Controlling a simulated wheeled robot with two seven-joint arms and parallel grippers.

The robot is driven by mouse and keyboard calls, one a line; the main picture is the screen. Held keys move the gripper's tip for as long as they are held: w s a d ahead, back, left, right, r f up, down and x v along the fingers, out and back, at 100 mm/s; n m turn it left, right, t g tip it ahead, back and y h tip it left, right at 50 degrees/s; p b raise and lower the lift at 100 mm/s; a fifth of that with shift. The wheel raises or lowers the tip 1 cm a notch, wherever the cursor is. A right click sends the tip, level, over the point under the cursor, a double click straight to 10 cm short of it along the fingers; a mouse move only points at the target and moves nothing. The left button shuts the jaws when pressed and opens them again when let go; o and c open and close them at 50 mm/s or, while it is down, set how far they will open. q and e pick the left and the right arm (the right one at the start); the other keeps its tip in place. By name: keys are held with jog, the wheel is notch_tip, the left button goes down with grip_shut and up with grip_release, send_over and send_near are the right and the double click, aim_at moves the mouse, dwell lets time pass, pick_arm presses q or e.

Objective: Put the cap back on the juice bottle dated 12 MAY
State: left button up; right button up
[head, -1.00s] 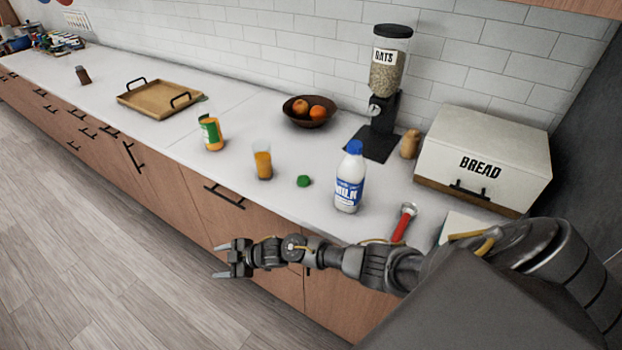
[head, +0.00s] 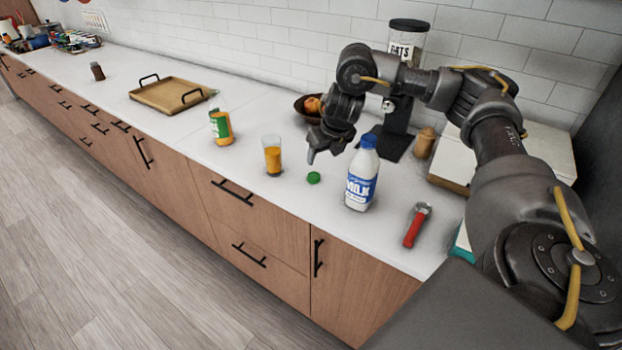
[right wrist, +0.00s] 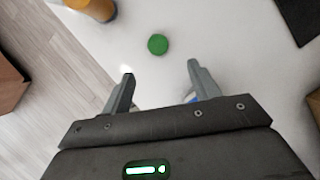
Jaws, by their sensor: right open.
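A green cap (head: 313,177) lies on the white counter between a glass of juice and the milk bottle. It also shows in the right wrist view (right wrist: 158,44), just beyond my open fingertips. The juice bottle (head: 221,126), with orange juice and a green-and-white label, stands upright further left with no cap visible on it. Its date is too small to read. My right gripper (head: 311,156) hangs above the counter, close over the cap and apart from it. In the right wrist view its fingers (right wrist: 160,75) are spread and empty. My left gripper is not in view.
The glass of juice (head: 272,155) stands left of the cap, and the milk bottle (head: 361,178) with a blue cap right of it. A red-handled tool (head: 415,228) lies near the front edge. The fruit bowl (head: 305,105) and oats dispenser (head: 407,40) are behind my arm. A wooden tray (head: 165,97) lies further left.

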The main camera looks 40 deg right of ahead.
jog(key=b, duration=0.1)
send_near(314, 175)
jog(key=shift+x, duration=1.55)
jog(key=shift+s+d, duration=0.1)
jog(key=shift+s, duration=0.05)
jog(key=shift+f, duration=0.35)
jog(key=x, duration=0.1)
jog(key=p+x, duration=0.1)
jog(key=x, duration=0.1)
jog(key=shift+w+f, duration=0.2)
jog(key=shift+w, duration=0.15)
jog(key=shift+w+f, duration=0.2)
jog(key=shift+f, duration=0.3)
